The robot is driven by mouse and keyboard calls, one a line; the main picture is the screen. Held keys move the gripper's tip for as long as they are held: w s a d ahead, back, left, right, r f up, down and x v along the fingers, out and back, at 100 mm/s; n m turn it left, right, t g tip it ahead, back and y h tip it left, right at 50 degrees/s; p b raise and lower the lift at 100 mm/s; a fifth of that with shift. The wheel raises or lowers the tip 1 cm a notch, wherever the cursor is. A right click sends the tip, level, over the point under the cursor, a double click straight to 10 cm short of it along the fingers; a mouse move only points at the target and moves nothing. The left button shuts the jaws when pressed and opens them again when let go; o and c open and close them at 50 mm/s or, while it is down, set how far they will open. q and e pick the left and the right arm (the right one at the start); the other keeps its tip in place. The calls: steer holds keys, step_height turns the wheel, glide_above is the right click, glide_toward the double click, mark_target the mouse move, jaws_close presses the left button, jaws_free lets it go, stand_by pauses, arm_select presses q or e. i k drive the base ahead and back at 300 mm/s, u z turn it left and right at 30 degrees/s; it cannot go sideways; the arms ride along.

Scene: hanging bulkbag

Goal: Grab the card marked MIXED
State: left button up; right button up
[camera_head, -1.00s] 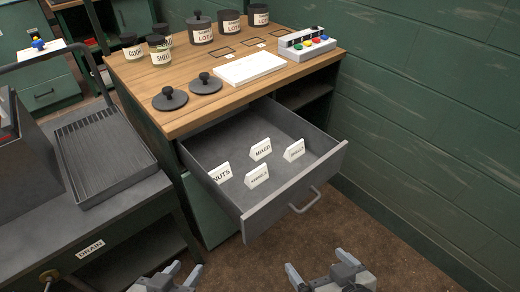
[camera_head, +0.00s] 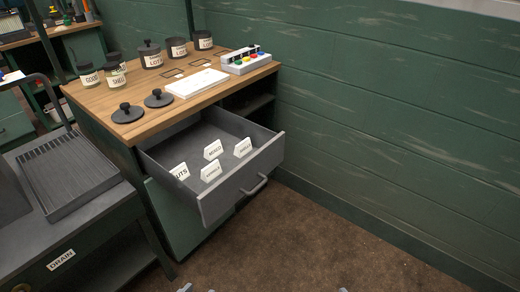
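The card marked MIXED (camera_head: 213,149) is a small white tent-shaped card standing at the back of the open grey drawer (camera_head: 238,191). Other white cards stand around it: one ending in UTS (camera_head: 179,171) at the left, one in front (camera_head: 211,171) and one at the right (camera_head: 243,147); the lettering on the last two is too small to read surely. Only small tips of my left gripper (camera_head: 186,289) and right gripper (camera_head: 342,290) show at the bottom edge, well short of the drawer. Their opening is hidden.
The wooden cabinet top (camera_head: 185,92) holds several dark jars, two black lids (camera_head: 158,98), a white board (camera_head: 189,84) and a button box (camera_head: 246,60). A DRAIN bench with a ribbed tray (camera_head: 72,172) stands left. The floor (camera_head: 300,245) right of the drawer is clear.

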mark_target(211, 152)
steer(key=z, duration=1.05)
steer(key=i, duration=0.6)
steer(key=u, duration=2)
